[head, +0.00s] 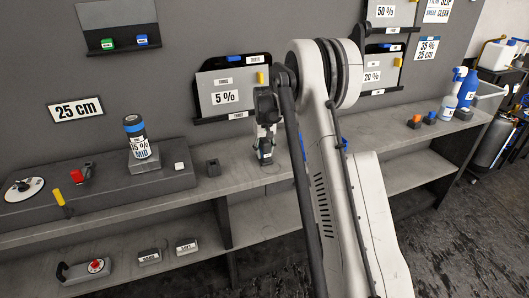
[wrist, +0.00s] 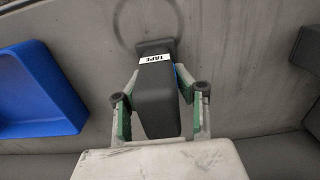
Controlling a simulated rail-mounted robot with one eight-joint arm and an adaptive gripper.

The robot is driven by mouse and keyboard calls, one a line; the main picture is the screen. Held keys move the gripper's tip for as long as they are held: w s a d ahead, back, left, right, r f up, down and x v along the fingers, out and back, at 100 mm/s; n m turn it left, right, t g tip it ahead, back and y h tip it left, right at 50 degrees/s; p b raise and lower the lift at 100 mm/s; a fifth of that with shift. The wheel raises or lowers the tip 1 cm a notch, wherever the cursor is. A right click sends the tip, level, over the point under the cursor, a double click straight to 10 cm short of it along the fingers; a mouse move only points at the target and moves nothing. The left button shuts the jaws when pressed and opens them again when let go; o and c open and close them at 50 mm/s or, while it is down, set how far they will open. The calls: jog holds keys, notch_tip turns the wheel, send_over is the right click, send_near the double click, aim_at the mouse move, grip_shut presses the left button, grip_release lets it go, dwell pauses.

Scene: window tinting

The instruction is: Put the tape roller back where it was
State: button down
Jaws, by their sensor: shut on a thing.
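My gripper (head: 266,140) is over the grey bench at mid-picture in the head view. In the wrist view my gripper (wrist: 160,103) has its green-padded fingers on both sides of a dark block-shaped tape roller (wrist: 157,98) with a white "TAPE" label. It is shut on the tape roller. A bit of blue shows beside the right finger. In the head view the tape roller (head: 265,157) shows small under the gripper, close to the bench top. A faint dark ring marks the grey surface around its far end. I cannot tell whether the roller touches the bench.
A blue tray (wrist: 42,92) lies left of the roller in the wrist view, a dark object (wrist: 308,48) right. Spray bottles (head: 450,98) stand right.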

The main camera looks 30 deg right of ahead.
jog(key=c, duration=1.4)
grip_release()
jog(key=shift+o, duration=0.2)
jog(key=shift+r, duration=0.1)
notch_tip(320, 180, up, 11)
jog(key=shift+r, duration=0.2)
jog(key=shift+s+a+r, duration=0.15)
jog(key=shift+a+r, duration=0.05)
jog(key=shift+r, duration=0.4)
jog(key=s+a+r+t, duration=0.2)
jog(key=s+a+r, duration=0.5)
jog(key=s, duration=0.3)
jog(key=s+a+r+t, duration=0.2)
jog(key=s+a+r, duration=0.5)
jog(key=s, duration=0.3)
jog(key=s+a+f+t, duration=0.1)
jog(key=s+a+f, duration=0.2)
jog(key=s, duration=0.7)
jog(key=s+a+f+n+t, duration=0.1)
jog(key=s+a, duration=0.4)
jog(key=s, duration=0.6)
notch_tip(320, 180, down, 2)
jog(key=shift+s+f+t, duration=0.1)
jog(key=shift+s+t, duration=0.1)
jog(key=shift+t, duration=0.4)
